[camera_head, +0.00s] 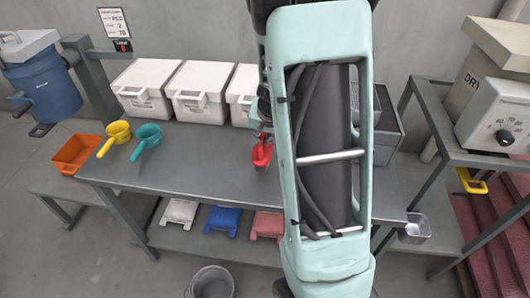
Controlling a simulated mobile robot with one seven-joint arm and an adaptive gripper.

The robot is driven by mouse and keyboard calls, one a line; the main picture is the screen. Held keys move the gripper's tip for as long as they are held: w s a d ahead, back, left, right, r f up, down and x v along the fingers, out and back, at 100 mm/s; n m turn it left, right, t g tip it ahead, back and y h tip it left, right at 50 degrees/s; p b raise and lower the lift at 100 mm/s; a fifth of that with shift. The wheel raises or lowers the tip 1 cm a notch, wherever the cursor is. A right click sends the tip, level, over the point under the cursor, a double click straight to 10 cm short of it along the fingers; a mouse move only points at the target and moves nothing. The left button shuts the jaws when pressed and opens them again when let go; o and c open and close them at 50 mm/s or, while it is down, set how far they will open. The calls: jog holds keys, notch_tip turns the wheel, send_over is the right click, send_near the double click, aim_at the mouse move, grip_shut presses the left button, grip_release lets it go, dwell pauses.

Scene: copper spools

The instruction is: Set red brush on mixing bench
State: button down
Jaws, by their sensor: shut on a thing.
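A small red object (262,154), which I take for the red brush, is at the bench's middle, beside my mint-green arm. Its shape is only partly visible. My gripper (264,136) is mostly hidden behind my arm link and is shut on the red brush from above. The brush is at or just above the bench top; I cannot tell whether it touches. The grey bench (200,165), likely the mixing bench, stands against the wall.
Yellow (117,132) and teal (149,133) scoops and an orange tray (77,153) are at the left. White bins (143,88) line the back. A bucket (213,283) stands in front. The bench's front middle is clear.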

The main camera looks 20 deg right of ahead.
jog(key=shift+w+d+f, duration=0.1)
jog(key=shift+d+f, duration=0.3)
jog(key=shift+f, duration=0.1)
jog(key=shift+d+f+b, duration=0.15)
jog(key=shift+f+b, duration=0.65)
jog(key=shift+f, duration=0.85)
jog(key=shift+f, duration=0.2)
jog(key=c, duration=2)
grip_release()
jog(key=shift+o, duration=0.2)
jog(key=shift+r, duration=0.15)
jog(key=shift+r, duration=0.3)
jog(key=p+v, duration=0.4)
jog(key=v, duration=0.7)
jog(key=shift+r+p, duration=0.25)
jog(key=shift+p, duration=0.15)
